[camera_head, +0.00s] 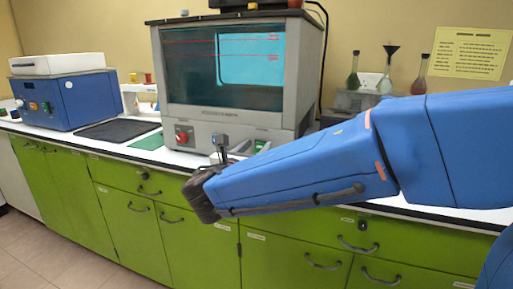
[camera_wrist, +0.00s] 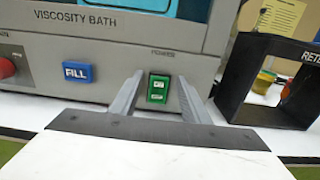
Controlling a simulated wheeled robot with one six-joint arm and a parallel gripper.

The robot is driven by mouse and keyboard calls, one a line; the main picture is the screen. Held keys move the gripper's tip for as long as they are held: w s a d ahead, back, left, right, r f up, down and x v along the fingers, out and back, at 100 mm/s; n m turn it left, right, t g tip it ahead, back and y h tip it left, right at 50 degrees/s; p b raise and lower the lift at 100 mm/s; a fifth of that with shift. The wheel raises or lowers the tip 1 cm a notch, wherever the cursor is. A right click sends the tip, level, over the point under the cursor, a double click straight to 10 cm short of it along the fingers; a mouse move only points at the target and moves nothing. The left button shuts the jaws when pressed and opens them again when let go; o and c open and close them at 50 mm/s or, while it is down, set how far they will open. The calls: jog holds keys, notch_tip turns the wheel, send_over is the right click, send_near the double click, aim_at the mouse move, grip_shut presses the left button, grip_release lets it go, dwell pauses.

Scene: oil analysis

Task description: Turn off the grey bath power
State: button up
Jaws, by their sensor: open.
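The grey viscosity bath (camera_head: 237,75) stands on the white bench in the head view, with a large glass front. In the wrist view its front panel (camera_wrist: 112,72) carries a green power switch (camera_wrist: 158,89) under the label POWER. My gripper (camera_wrist: 157,86) is open, its two fingers pointing at the panel on either side of the switch. I cannot tell whether the fingertips touch the panel.
A blue FILL button (camera_wrist: 77,72) and a red knob (camera_wrist: 6,68) lie left of the switch. A dark frame (camera_wrist: 270,80) stands close on the right. A blue machine (camera_head: 68,98) and a black mat (camera_head: 118,130) are on the bench at left.

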jog(key=shift+w, duration=0.2)
jog(key=c, duration=1.1)
jog(key=shift+o, duration=0.2)
jog(key=shift+s+f+t+h, duration=0.15)
jog(key=shift+f+t+h, duration=0.3)
jog(key=shift+t, duration=0.65)
jog(key=shift+s+f+t+h, duration=0.15)
jog(key=shift+f+t+h, duration=0.15)
jog(key=shift+t, duration=0.7)
jog(key=o, duration=1.1)
jog(key=shift+c, duration=0.2)
jog(key=shift+s+a, duration=0.1)
